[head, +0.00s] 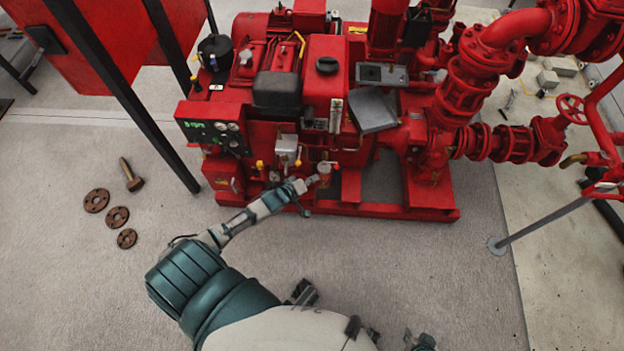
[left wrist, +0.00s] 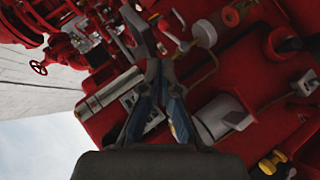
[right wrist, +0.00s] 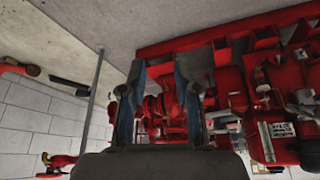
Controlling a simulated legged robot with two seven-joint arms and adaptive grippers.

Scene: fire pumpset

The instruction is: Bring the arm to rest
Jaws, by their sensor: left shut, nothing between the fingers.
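My left arm reaches from the bottom of the head view toward the red pumpset (head: 325,75). Its gripper (head: 308,185) is by the front lower edge of the engine; whether it touches is unclear. In the left wrist view the fingers (left wrist: 160,75) come together with nothing between them, close to red pumpset parts. My right gripper is hard to make out at the bottom edge of the head view. In the right wrist view its two fingers (right wrist: 156,80) stand apart with an empty gap, and the pumpset lies beyond them at some distance.
A control panel with gauges (head: 215,130) is on the pumpset's left. A bolt (head: 131,176) and rusty flanges (head: 117,217) lie on the floor at left. A grey post (head: 545,223) and red pipes (head: 595,125) stand at right.

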